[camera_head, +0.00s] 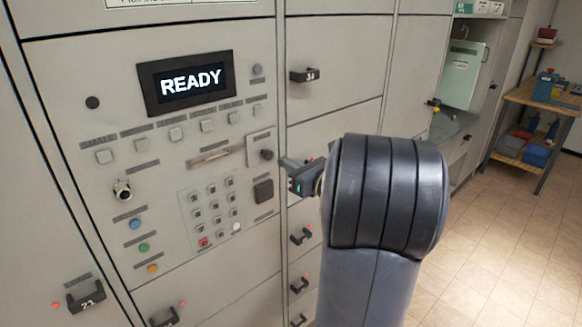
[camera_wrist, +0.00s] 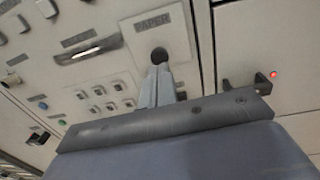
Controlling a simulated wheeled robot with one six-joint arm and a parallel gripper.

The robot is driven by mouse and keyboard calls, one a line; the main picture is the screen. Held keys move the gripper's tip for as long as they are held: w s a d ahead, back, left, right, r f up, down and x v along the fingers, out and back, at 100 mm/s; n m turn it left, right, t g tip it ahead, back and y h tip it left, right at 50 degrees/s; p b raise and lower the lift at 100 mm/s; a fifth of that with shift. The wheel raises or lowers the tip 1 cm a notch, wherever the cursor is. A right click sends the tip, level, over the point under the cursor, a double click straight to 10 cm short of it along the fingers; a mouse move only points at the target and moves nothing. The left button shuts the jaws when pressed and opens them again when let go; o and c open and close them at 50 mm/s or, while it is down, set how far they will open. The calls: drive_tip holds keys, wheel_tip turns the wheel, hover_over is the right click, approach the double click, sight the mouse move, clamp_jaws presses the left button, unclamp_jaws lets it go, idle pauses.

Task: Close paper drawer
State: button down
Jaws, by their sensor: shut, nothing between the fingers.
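The paper drawer (camera_wrist: 179,28) is a small light-grey square front with a PAPER label and a dark round knob (camera_wrist: 160,54). In the head view the drawer front (camera_head: 257,143) is right of the slot, with its knob (camera_head: 266,155) facing out. It looks close to the panel face; I cannot tell whether a small gap remains. My gripper (camera_wrist: 157,70) is shut and empty, its fingertips just below the knob in the wrist view. In the head view my gripper (camera_head: 285,162) is just right of the knob. I cannot tell whether it touches.
A machine panel holds a READY screen (camera_head: 194,83), a keypad (camera_head: 213,205) and a black square button (camera_head: 263,191). Locker doors with dark handles (camera_head: 304,75) stand to the right. A wooden bench (camera_head: 536,99) is at far right. The tiled floor (camera_head: 500,235) is clear.

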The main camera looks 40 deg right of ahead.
drive_tip(key=s+d+b, duration=0.1)
drive_tip(key=s+b, duration=0.1)
drive_tip(key=s, duration=0.8)
drive_tip(key=shift+d, duration=0.25)
